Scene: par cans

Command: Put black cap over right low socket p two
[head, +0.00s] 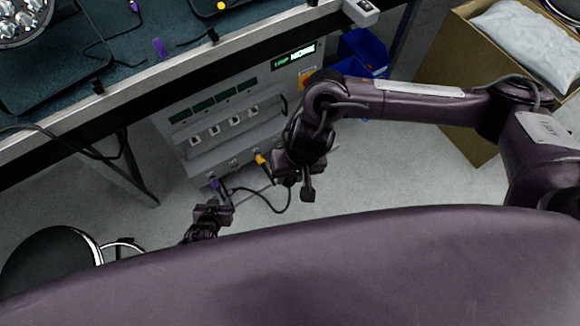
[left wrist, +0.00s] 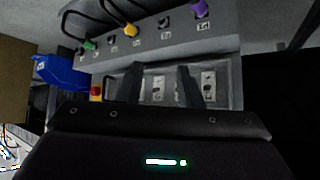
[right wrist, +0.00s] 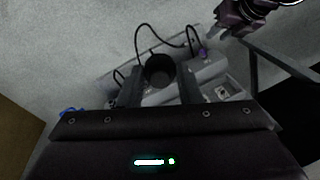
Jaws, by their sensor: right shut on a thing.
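A dark round black cap (right wrist: 160,70) sits between the fingertips of my right gripper (right wrist: 160,88), which is shut on it; its open rim shows in the right wrist view. In the head view my right gripper (head: 296,178) is just right of the lower front of the grey socket unit (head: 185,135). My left gripper (head: 212,208) is open and empty below the unit's purple plug (head: 213,183). In the left wrist view its fingers (left wrist: 162,85) stand in front of the panel. A socket (left wrist: 163,22) shows between purple and yellow plugs; I cannot read which is p two.
A yellow plug (head: 260,159) with a looping black cable sits beside my right gripper. A green plug (left wrist: 90,44) is further along the row. The workbench (head: 130,80) edge overhangs the unit. Blue bins (head: 362,52) and a cardboard box (head: 455,110) stand right; a stool (head: 50,262) stands left.

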